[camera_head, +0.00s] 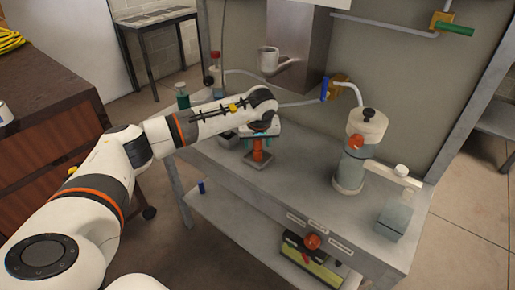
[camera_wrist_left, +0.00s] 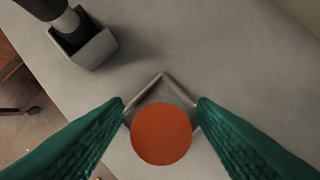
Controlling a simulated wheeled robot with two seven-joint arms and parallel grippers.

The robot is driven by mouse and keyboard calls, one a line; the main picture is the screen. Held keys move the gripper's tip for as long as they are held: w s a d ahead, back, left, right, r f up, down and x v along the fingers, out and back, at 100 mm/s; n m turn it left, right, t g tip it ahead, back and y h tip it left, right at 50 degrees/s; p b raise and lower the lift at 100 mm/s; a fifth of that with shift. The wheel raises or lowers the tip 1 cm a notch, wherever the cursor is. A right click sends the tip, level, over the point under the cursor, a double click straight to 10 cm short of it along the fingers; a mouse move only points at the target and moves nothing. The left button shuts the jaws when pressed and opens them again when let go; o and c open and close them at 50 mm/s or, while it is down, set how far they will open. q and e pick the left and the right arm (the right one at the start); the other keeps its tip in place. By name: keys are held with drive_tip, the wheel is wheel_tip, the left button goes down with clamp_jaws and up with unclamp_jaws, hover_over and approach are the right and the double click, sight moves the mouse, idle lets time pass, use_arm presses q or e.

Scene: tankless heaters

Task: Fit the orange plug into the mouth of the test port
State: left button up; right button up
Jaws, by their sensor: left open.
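The orange plug (camera_head: 258,155) stands upright in a square grey holder (camera_head: 262,164) on the workbench. From above, the left wrist view shows it as an orange disc (camera_wrist_left: 161,134), with the holder's rim (camera_wrist_left: 163,77) around it. My left gripper (camera_head: 260,143) is directly over the plug, pointing down. Its green fingers (camera_wrist_left: 161,104) are open, one on each side of the plug, with no clear contact. A white fitting with an open, cup-like mouth (camera_head: 268,57) is on the metal unit at the back; I cannot tell if it is the test port. My right gripper is out of view.
A second grey holder (camera_wrist_left: 92,52) with a dark object stands beside the plug's holder. A glass cylinder (camera_head: 349,172) and a squat bottle (camera_head: 393,222) stand to the right. Bottles (camera_head: 183,98) stand at the bench's far left. The bench front (camera_head: 300,190) has free room.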

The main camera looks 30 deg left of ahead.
use_arm(q)
drive_tip(key=c, duration=1.1)
drive_tip(key=shift+r, duration=0.1)
